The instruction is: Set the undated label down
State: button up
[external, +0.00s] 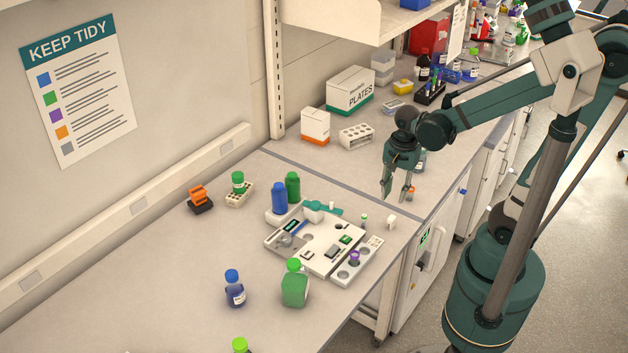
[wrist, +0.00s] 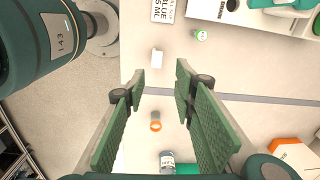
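My gripper (external: 396,196) hangs over the bench with its fingers pointing down. In the wrist view my gripper (wrist: 160,78) has its two green-padded fingers well apart, with nothing held between them. No piece that I can clearly tell as the undated label shows in either view. A small white block (external: 391,222) lies on the bench in front of the gripper; it also shows in the wrist view (wrist: 157,58), just beyond the fingertips. A small orange-ringed vial (wrist: 155,121) stands on the bench below the fingers, apart from them.
A white instrument station (external: 318,243) lies left of the gripper, with blue and green bottles (external: 293,187) behind it. A white tube rack (external: 356,134) and a PLATES box (external: 350,91) stand farther back. The bench's front edge is close.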

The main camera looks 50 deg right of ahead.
notch_tip(320, 180, up, 14)
jog(key=a+n+t, duration=0.1)
jog(key=n+t, duration=0.5)
jog(key=n, duration=1.1)
jog(key=shift+w+t, duration=0.3)
jog(key=shift+t, duration=0.1)
jog(key=shift+f, duration=0.25)
notch_tip(320, 180, down, 5)
jog(key=b, duration=0.5)
jog(key=shift+f, duration=0.1)
